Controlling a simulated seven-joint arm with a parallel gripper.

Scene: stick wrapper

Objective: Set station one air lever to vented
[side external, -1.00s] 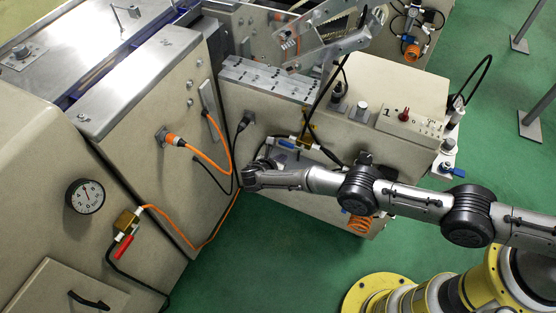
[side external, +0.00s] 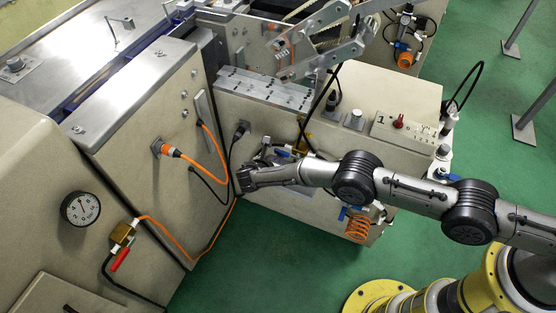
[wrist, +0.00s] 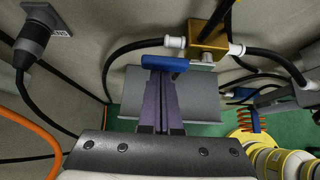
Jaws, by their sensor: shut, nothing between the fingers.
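The station one air valve is a brass block (wrist: 208,42) with white fittings and black hoses. Its blue lever (wrist: 165,63) lies crosswise in the wrist view. In the side view the fingertips are hard to make out.
A second brass valve with a red lever (side external: 120,259) and a pressure gauge (side external: 81,208) are on the left machine. An orange hose (side external: 207,165) and black cables hang near my gripper. Green floor (side external: 270,255) is open below.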

